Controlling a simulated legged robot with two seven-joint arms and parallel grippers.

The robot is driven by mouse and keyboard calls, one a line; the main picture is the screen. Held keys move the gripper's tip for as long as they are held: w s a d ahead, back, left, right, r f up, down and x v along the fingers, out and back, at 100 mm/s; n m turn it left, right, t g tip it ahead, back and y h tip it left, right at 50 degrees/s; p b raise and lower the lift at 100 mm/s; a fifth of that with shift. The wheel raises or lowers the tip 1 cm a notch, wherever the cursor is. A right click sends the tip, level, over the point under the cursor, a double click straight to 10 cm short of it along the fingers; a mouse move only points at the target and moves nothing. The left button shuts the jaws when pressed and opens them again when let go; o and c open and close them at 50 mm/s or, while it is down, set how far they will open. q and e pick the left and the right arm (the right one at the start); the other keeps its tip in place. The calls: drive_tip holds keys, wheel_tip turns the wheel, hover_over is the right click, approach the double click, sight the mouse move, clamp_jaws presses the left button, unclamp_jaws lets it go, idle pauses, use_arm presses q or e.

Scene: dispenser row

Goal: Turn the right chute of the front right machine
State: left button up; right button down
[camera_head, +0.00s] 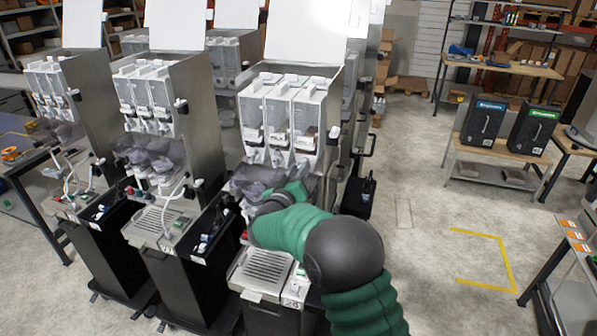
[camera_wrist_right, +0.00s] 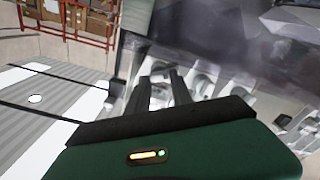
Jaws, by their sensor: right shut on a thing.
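The front right machine (camera_head: 331,118) is a steel dispenser with clear hoppers (camera_head: 277,112) side by side, white outlets below them and cloudy translucent plastic chutes (camera_head: 247,182) lower down. My right arm, in a green sleeve, reaches in from the lower right and covers the machine's lower right front. My right gripper shows in the right wrist view (camera_wrist_right: 160,88), its dark fingers close together among pale grey and white fittings at the chutes. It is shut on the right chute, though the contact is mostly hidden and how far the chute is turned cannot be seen. My left gripper is out of view.
A slotted drip tray (camera_head: 266,268) lies below my right forearm. Similar dispensers stand to the left, the nearest one (camera_head: 152,95) close by. A black bin (camera_head: 358,198) stands right of the machine.

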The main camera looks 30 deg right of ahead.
drive_tip(key=shift+f, duration=0.15)
drive_tip(key=m+b, duration=0.6)
drive_tip(key=m, duration=0.2)
drive_tip(key=m+b, duration=0.7)
drive_tip(key=m, duration=0.1)
drive_tip(key=m+b, duration=0.6)
drive_tip(key=m, duration=0.1)
drive_tip(key=shift+s+d+f+m+b, duration=0.2)
drive_tip(key=shift+f+m+b, duration=0.1)
drive_tip(key=shift+m+b, duration=0.1)
idle(0.4)
drive_tip(key=c, duration=1.1)
unclamp_jaws()
